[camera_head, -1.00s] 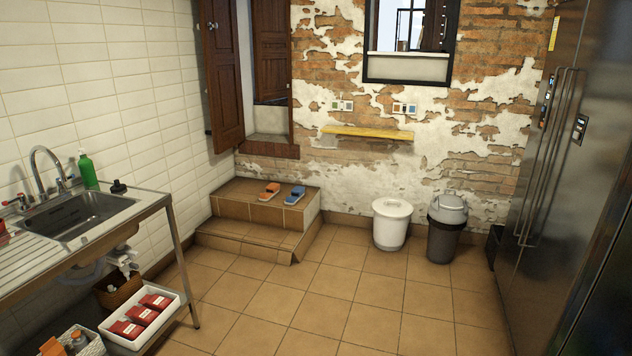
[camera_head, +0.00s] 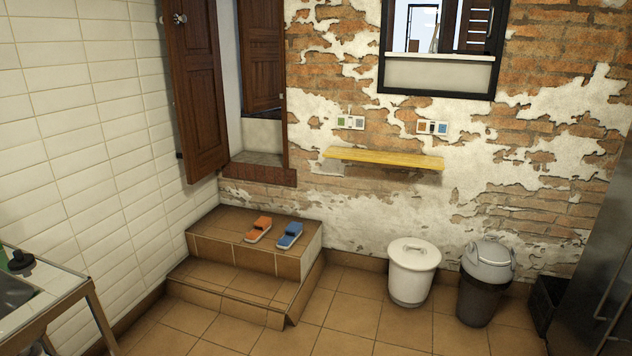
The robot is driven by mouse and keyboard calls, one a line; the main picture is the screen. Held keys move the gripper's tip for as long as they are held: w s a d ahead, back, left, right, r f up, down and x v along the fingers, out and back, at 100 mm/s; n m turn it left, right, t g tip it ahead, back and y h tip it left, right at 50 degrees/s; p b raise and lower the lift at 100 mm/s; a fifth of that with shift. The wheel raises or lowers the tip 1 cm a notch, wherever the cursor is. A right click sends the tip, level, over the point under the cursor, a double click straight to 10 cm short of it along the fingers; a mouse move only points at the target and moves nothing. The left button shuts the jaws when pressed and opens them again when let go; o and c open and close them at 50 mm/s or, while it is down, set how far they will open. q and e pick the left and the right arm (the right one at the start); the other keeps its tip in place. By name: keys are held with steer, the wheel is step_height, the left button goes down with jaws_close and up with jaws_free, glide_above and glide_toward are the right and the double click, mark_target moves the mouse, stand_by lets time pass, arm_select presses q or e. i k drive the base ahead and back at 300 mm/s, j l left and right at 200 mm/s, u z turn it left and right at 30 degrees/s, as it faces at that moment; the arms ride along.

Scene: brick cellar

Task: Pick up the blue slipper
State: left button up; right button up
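The blue slipper (camera_head: 290,236) lies on the top tiled step (camera_head: 212,222) against the far wall. It is beside an orange slipper (camera_head: 258,229), which lies to its left with a small gap between them. Both have pale soles and point in about the same direction. Neither of my grippers shows in the head view, so I cannot see their state. The slippers are some distance away across the floor, and nothing covers them.
A metal sink counter (camera_head: 45,300) stands at the lower left. A white bin (camera_head: 412,272) and a grey lidded bin (camera_head: 485,283) stand right of the steps. A yellow shelf (camera_head: 384,158) hangs above. The tiled floor (camera_head: 350,318) before the steps is clear.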

mark_target(294, 230)
steer(key=i, duration=1)
steer(key=i+u, duration=0.1)
steer(key=i, duration=0.9)
steer(key=i+l, duration=0.2)
steer(key=i, duration=0.85)
steer(key=i+l+u, duration=0.1)
steer(key=i, duration=0.9)
